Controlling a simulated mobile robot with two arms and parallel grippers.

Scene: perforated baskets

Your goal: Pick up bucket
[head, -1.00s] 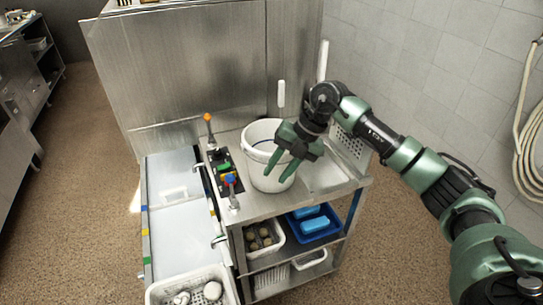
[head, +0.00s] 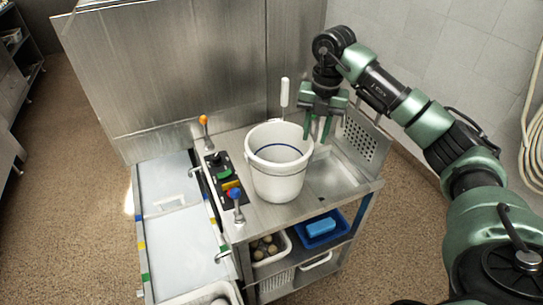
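A white bucket (head: 278,178) stands upright on the metal counter (head: 335,185), open at the top, with a dark line around its inside. My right gripper (head: 317,138) points down at the bucket's back right rim. Its two green fingers are spread apart. The left finger is close to the rim; I cannot tell whether it touches or whether the wall lies between the fingers. My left gripper is out of the view.
A perforated metal panel (head: 359,138) stands at the right. A white basket (head: 271,247) and a blue tray (head: 321,229) sit on the shelf below.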

